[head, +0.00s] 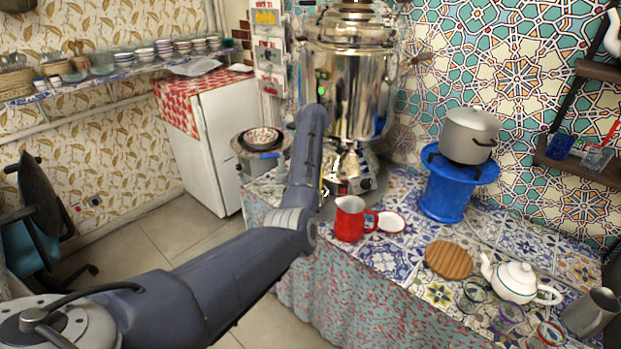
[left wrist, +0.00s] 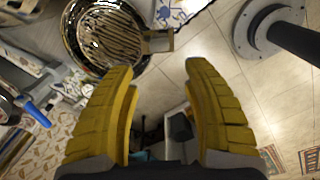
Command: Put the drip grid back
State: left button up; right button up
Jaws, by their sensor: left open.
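The tall shiny samovar (head: 347,95) stands at the back of the tiled counter, with its tap and a base below. My left arm reaches in front of its left side, and my left gripper is hidden behind the arm in the head view. In the left wrist view my left gripper (left wrist: 160,70) is open, with nothing between its yellow fingers. A round shiny metal piece (left wrist: 105,38) with a striped surface lies beyond the left finger; I cannot tell whether it is the drip grid or part of the samovar. My right gripper is out of view.
A red jug (head: 350,219) and a red-rimmed dish (head: 391,222) stand before the samovar. A round striped wooden board (head: 448,259), a white teapot (head: 515,281), glasses and a metal jug (head: 590,312) lie farther right. A pot (head: 468,134) stands on a blue stand (head: 447,190).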

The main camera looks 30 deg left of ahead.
pick_arm(q)
jog(key=shift+r, duration=1.25)
